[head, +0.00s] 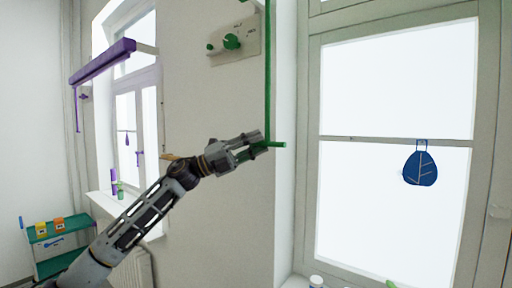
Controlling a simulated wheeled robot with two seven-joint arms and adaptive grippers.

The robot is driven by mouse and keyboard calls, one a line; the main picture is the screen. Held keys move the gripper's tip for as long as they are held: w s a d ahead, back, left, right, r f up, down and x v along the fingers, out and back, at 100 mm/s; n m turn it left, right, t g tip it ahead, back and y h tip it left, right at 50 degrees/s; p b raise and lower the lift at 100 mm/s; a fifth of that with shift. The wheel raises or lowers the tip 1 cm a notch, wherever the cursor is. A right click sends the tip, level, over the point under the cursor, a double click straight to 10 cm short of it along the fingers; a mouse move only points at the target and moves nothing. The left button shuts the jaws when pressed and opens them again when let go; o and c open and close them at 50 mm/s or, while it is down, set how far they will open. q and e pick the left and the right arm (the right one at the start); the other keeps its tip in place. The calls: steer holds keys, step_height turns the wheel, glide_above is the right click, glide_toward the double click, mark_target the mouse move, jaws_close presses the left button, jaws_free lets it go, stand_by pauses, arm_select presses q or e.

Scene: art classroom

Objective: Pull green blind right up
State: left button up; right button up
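A thin green rod (267,80) hangs down from the top edge of the head view, with a short green crossbar (280,145) at its lower end. The green blind's own fabric or roller is not clearly in view. My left gripper (264,141) is at the lower end of the rod, its fingers around or beside the crossbar. The fingers hide part of the bar, and whether they grip it I cannot tell. My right gripper is not in view.
A wall plate (248,50) with a green knob (232,41) is left of the rod. A purple blind roller (103,62) is above the left window. A green shelf (58,230) with small pots stands lower left.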

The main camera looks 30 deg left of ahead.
arm_select(q)
steer(key=shift+o, duration=0.9)
steer(key=shift+d, duration=0.1)
steer(key=shift+f, duration=0.25)
steer(key=v, duration=1.2)
steer(key=shift+r, duration=0.15)
stand_by(0.6)
